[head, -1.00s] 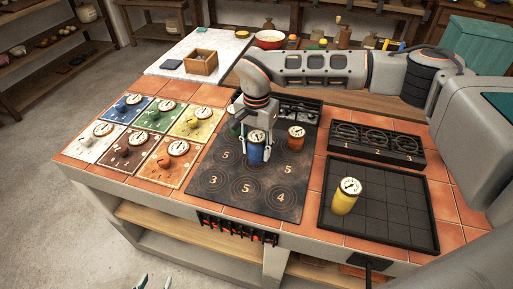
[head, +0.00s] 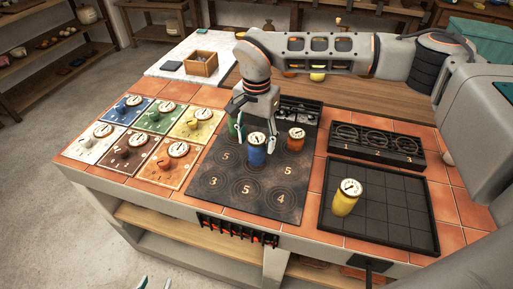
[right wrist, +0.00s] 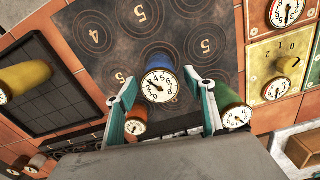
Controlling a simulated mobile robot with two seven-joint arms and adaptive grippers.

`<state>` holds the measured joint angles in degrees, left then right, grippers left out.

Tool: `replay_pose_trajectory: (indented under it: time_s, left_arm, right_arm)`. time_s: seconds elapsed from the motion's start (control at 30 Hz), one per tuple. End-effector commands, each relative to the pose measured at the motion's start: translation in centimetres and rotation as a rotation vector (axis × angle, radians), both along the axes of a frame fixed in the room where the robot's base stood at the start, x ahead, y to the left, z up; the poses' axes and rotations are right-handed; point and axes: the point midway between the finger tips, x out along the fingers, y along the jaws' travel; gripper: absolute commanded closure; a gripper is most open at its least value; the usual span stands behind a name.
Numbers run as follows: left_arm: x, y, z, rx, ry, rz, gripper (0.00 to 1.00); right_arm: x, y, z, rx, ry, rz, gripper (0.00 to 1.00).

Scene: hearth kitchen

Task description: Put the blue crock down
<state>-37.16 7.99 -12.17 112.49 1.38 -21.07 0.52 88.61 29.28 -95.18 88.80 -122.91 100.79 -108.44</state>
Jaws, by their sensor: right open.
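The blue crock (head: 257,150), with a white dial on top, stands upright on the dark hob mat (head: 225,190) with numbered rings. It also shows in the right wrist view (right wrist: 160,84), between the fingers and apart from them. My right gripper (head: 257,132) is open above and behind the crock, its fingers pointing down. In the right wrist view its teal fingertips (right wrist: 163,95) are spread wide. My left gripper (head: 155,283) barely shows at the bottom edge of the head view, only its tips.
An orange crock (head: 296,140) stands right of the blue one, and a green crock (head: 235,130) stands left, partly behind my gripper. A yellow crock (head: 346,198) stands on the black gridded tray (head: 395,215). Coloured dial plates (head: 160,165) lie at left.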

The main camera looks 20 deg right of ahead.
Motion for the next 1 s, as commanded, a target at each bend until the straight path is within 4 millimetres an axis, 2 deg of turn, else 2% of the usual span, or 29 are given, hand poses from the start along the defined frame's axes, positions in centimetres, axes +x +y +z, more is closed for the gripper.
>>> replay_pose_trajectory:
  time_s: [0.03,0.2,0.4,0.6,1.0]
  left_arm:
    - [0.0,0.0,0.0,0.000,0.000,0.000,0.60]
    - [0.0,0.0,0.0,0.000,0.000,0.000,0.60]
    - [0.0,0.0,0.0,0.000,0.000,0.000,0.60]
    - [0.0,0.0,-0.1,0.000,0.001,0.000,0.60]
    - [-0.1,0.0,-0.2,0.001,0.004,0.000,0.60]
  right_arm:
    - [0.1,0.0,1.3,-0.001,-0.005,0.001,0.47]
    - [0.1,0.0,4.6,-0.001,-0.004,-0.001,0.47]
    - [0.0,0.0,7.0,-0.001,-0.001,0.000,0.47]
    - [0.0,0.0,7.7,-0.001,0.001,0.000,0.47]
    - [0.0,0.0,7.7,-0.001,0.001,0.000,0.47]
